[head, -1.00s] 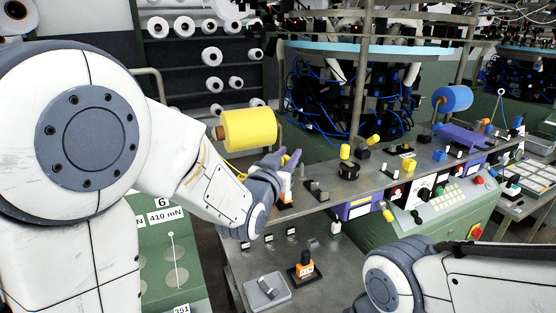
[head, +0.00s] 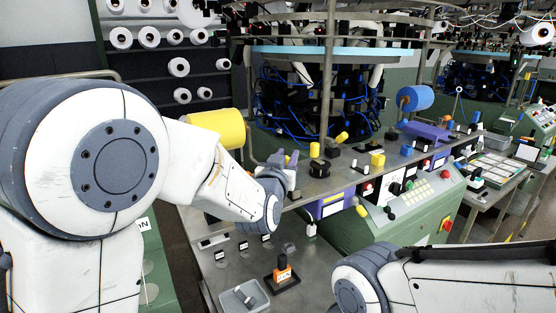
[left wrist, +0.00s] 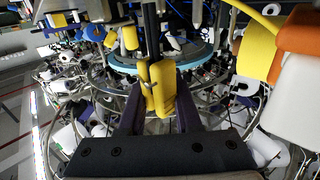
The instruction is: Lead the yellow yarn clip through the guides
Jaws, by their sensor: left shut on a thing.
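My left gripper (head: 289,159) is over the metal shelf, left of a round black holder (head: 319,168). In the left wrist view, the gripper's two purple fingers (left wrist: 160,112) are shut on the yellow yarn clip (left wrist: 160,90), which stands lengthwise between them. The arm and fingers hide the clip in the head view. The yellow yarn spool (head: 218,128) is behind my left arm; a yellow spool (left wrist: 260,45) and a yellow strand also show at the right of the wrist view. Small black guide-like blocks (head: 333,150) stand on the shelf. My right gripper is out of view.
A blue spool (head: 415,97) stands farther right. Yellow pieces (head: 377,160) and a purple block (head: 424,130) sit along the shelf. Below are an orange-topped stand (head: 282,270) and a grey tray (head: 244,297). The knitting machine (head: 320,100) rises behind the shelf.

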